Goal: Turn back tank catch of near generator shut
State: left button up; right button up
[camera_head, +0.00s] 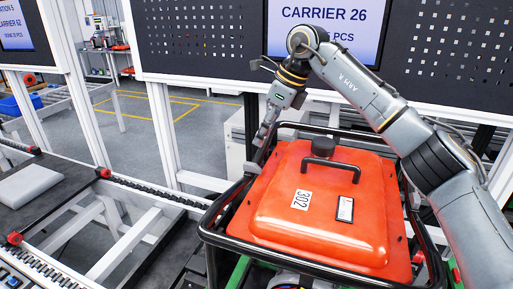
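The near generator has an orange-red tank cover (318,215) marked 302, inside a black tube frame (212,235). A black handle (332,163), a round black cap (317,148) and a small gauge (345,210) are on its top. My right arm reaches in from the right over the back of the generator. My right gripper (262,135) points down at the back left edge of the cover, beside the frame. Its fingers look close together, but I cannot tell if they hold something. I cannot make out the back tank catch. My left gripper is out of view.
A dark perforated panel with a screen (325,25) reading CARRIER 26 stands behind. A conveyor rail (150,190) with red end caps runs along the left. A grey flat block (28,186) lies on a dark surface at far left. The floor beyond is open.

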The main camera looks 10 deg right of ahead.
aim_at(415, 201)
jog(key=k+j, duration=0.2)
jog(key=k, duration=0.3)
jog(key=k+j, duration=0.2)
jog(key=k, duration=0.25)
jog(key=k+j, duration=0.2)
jog(key=k, duration=0.3)
